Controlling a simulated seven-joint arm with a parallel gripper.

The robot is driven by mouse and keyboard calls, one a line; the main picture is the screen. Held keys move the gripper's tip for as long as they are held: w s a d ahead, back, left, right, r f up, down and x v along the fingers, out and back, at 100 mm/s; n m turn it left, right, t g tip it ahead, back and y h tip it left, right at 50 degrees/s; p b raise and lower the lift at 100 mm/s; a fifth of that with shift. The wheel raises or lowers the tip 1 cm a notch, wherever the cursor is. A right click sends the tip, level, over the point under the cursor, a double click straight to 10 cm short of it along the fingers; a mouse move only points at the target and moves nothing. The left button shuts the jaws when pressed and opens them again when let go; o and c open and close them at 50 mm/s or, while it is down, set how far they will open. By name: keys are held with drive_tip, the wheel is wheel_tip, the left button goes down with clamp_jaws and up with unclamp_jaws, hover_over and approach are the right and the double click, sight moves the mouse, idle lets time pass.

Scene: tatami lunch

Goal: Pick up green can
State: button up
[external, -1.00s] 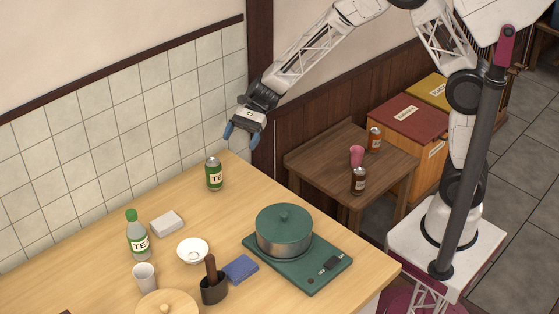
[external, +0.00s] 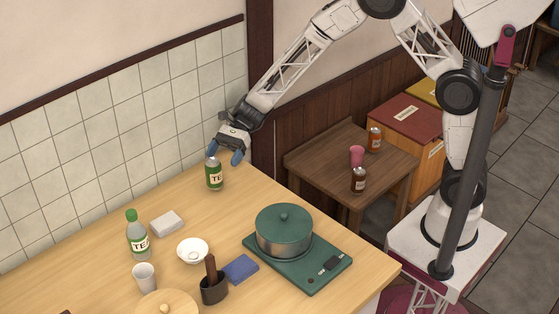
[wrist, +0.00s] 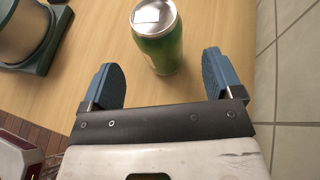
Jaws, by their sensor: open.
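The green can (external: 214,175), with a silver top and a TEA label, stands upright on the wooden table near the tiled wall. My gripper (external: 224,155) is open just above and behind it, with blue fingertips pointing down. In the wrist view the can (wrist: 157,42) stands ahead of the gap between the two blue fingers of my gripper (wrist: 167,80). Nothing is held.
A tea bottle (external: 137,236), a white block (external: 167,222) and a white bowl (external: 192,250) stand to the left. The table around the can is clear.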

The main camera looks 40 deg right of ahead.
sight(213, 172)
drive_tip(key=shift+s+a+f, duration=0.15)
drive_tip(key=shift+a+f, duration=0.1)
drive_tip(key=shift+a, duration=0.25)
drive_tip(key=shift+a, duration=0.15)
drive_tip(key=shift+x, duration=2.5)
drive_tip(key=shift+c, duration=0.4)
drive_tip(key=c, duration=0.9)
